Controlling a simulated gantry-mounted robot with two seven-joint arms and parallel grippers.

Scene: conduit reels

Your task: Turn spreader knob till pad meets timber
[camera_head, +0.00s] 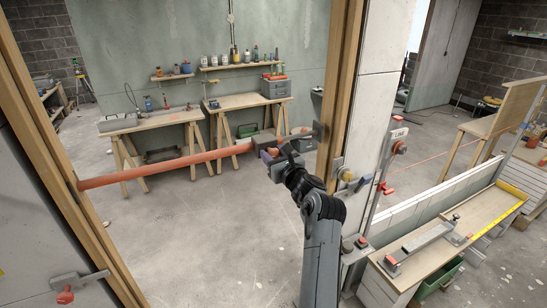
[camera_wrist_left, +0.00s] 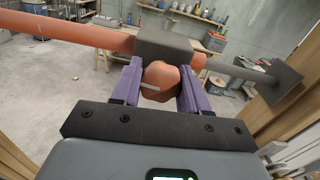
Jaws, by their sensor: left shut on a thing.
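The orange spreader bar (camera_head: 160,166) spans the opening between two timber posts. Its right end has a dark block (camera_wrist_left: 166,46) and a thin rod ending in a dark square pad (camera_wrist_left: 281,82). The pad is beside the right timber (camera_head: 341,90); I cannot tell whether they touch. The round orange-red knob (camera_wrist_left: 161,80) hangs at the block, with a pale mark on its face. My left gripper (camera_head: 276,158) is shut on the knob, its purple fingers on either side of it in the left wrist view (camera_wrist_left: 158,84). My right gripper is not in view.
The left timber (camera_head: 62,150) carries the bar's other end. A bench (camera_head: 440,236) with a metal tool stands at lower right. The floor beyond the bar is mostly clear.

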